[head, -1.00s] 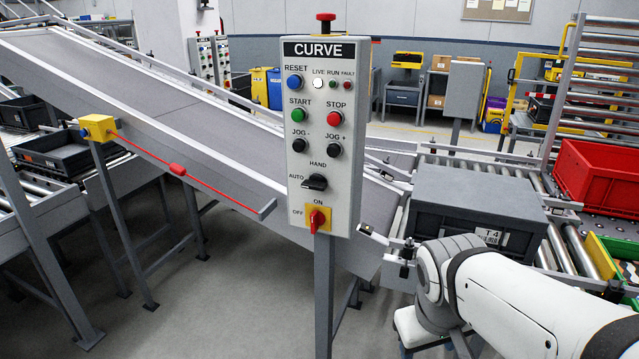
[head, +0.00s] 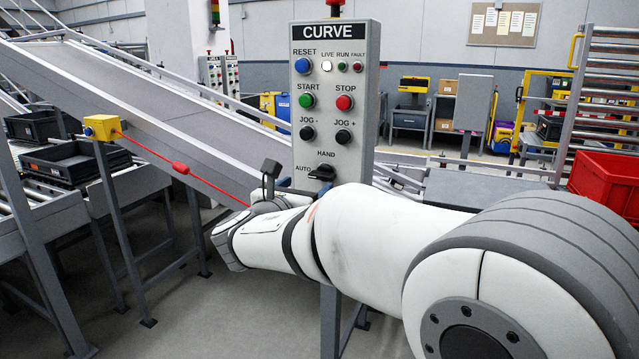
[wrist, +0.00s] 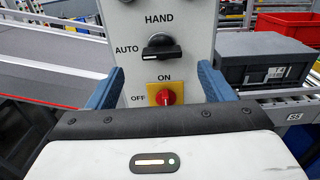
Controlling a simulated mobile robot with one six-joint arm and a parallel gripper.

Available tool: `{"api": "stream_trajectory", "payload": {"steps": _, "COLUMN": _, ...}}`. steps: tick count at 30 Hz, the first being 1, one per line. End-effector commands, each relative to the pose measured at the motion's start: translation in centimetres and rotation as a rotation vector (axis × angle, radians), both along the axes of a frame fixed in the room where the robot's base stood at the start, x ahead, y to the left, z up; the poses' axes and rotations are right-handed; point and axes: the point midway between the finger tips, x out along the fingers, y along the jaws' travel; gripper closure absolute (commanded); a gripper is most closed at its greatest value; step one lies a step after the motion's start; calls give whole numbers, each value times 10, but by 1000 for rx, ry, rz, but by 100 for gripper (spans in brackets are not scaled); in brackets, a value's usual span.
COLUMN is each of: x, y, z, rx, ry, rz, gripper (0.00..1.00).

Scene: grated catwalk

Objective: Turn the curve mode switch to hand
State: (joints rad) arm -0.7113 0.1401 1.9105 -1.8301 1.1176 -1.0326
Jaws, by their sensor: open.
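The CURVE panel (head: 361,100) is a light grey box on a post. Its curve mode switch (head: 322,172) is a black knob between the labels AUTO, at left, and HAND, at top; my arm partly covers the area just below. In the wrist view the switch (wrist: 161,48) lies almost level, its pale mark to the left, at AUTO. My gripper (wrist: 159,78) is open, its two blue fingers apart and empty. The switch shows between and a little above the fingertips, with no contact visible. In the head view my arm hides most of the gripper.
A red OFF/ON switch (wrist: 166,97) on a yellow plate sits just below the mode switch. Above it are black jog buttons (head: 307,133), a green START (head: 307,100) and a red STOP (head: 344,102). A red pull cord (head: 181,168) runs at left.

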Motion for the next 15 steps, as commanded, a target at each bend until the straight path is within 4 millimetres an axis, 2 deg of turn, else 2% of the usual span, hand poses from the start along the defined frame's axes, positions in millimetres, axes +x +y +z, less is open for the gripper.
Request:
{"api": "stream_trajectory", "payload": {"steps": 9, "x": 47, "y": -20, "z": 0, "rx": 1, "ry": 2, "rz": -6, "gripper": 25}}
{"api": "stream_trajectory", "payload": {"steps": 15, "x": 65, "y": -26, "z": 0, "rx": 2, "ry": 2, "rz": -4, "gripper": 25}}
